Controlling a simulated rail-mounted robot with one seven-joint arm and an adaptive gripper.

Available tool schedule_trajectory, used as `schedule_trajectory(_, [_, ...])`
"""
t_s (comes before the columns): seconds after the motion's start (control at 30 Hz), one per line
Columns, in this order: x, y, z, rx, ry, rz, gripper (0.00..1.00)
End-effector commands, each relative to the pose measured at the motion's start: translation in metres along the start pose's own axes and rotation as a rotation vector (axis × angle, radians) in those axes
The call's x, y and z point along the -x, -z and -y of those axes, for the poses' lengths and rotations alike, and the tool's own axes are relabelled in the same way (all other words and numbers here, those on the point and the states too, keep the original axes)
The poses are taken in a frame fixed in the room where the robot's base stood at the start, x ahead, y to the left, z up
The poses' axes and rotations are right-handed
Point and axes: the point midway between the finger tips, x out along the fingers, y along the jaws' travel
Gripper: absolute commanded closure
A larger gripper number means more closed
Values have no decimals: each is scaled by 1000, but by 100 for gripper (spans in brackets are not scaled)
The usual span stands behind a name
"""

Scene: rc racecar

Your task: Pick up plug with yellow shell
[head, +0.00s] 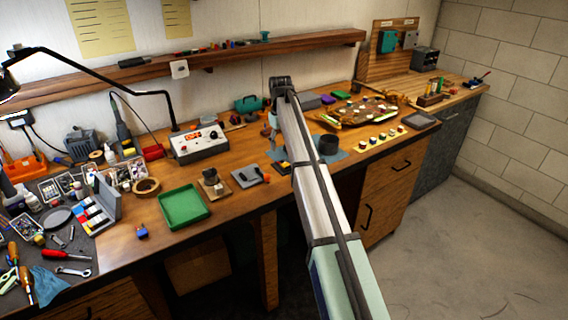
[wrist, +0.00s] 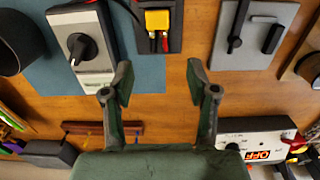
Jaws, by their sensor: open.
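The plug with the yellow shell (wrist: 158,19) shows at the top middle of the wrist view. In the picture the plug lies above the gap between the fingertips, apart from both. In the head view my gripper (head: 271,133) hangs over the bench and is partly hidden by my arm. A small dark block with a yellow patch (head: 284,166) shows beside my arm there.
A grey box with a black knob (wrist: 80,46) stands left of the plug on a blue mat (wrist: 145,76). A grey plate with black levers (wrist: 254,36) lies to the right. A black cylinder (head: 329,145) and a power supply (head: 198,144) stand nearby.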

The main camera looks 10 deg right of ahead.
Motion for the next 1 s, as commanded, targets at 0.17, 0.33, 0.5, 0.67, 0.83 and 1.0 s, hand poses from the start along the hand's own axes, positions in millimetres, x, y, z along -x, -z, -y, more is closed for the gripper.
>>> schedule_trajectory(0.17, [-18, 0, 0, 0, 0, 0, 42])
schedule_trajectory(0.33, [-24, 0, 0, 0, 1, 0, 42])
schedule_trajectory(0.5, [-37, -1, -1, -1, 1, 1, 42])
schedule_trajectory(0.67, [-60, -1, -2, 0, 1, 1, 42])
schedule_trajectory(0.83, [-73, -1, -2, 0, 1, 0, 42])
schedule_trajectory(1.0, [-73, -1, -2, 0, 0, -1, 42])
